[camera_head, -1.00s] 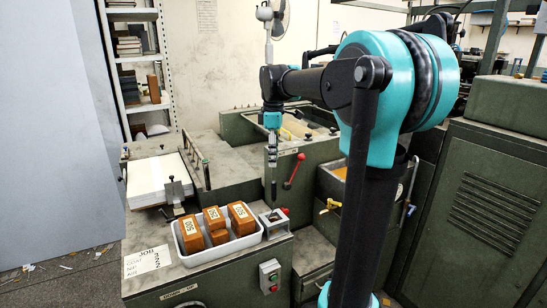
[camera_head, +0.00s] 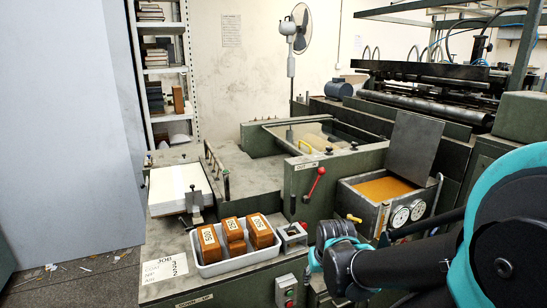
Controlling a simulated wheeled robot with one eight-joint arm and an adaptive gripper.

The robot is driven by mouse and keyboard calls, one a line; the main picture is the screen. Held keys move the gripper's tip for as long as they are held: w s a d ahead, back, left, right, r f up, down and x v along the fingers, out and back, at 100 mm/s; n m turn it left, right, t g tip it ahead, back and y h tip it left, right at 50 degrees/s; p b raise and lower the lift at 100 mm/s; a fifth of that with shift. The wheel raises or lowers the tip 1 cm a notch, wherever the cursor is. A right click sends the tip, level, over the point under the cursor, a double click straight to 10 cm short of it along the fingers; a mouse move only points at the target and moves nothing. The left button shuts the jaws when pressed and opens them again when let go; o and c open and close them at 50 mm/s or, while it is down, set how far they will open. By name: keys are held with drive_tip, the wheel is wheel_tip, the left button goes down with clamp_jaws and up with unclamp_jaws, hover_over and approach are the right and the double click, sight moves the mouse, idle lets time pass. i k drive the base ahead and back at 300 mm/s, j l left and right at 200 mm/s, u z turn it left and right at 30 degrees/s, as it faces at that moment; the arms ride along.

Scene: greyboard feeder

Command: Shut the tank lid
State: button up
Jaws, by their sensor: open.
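The tank (camera_head: 352,200) is a grey metal box at the right of the machine, open at the top, with an orange-brown filling (camera_head: 384,188) showing. Its lid (camera_head: 413,147), a flat grey plate, stands nearly upright along the tank's back right side. My arm (camera_head: 400,264) comes in from the lower right, in front of and below the tank. Its teal-ringed joint (camera_head: 335,245) is left of the tank's front. I cannot make out my gripper's fingers in the head view. The arm hides part of the area below the tank.
A white tray (camera_head: 238,259) of wooden blocks sits at the front. A rail (camera_head: 216,168) rises behind the tray.

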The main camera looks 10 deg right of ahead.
sight(415, 141)
drive_tip(key=z, duration=0.9)
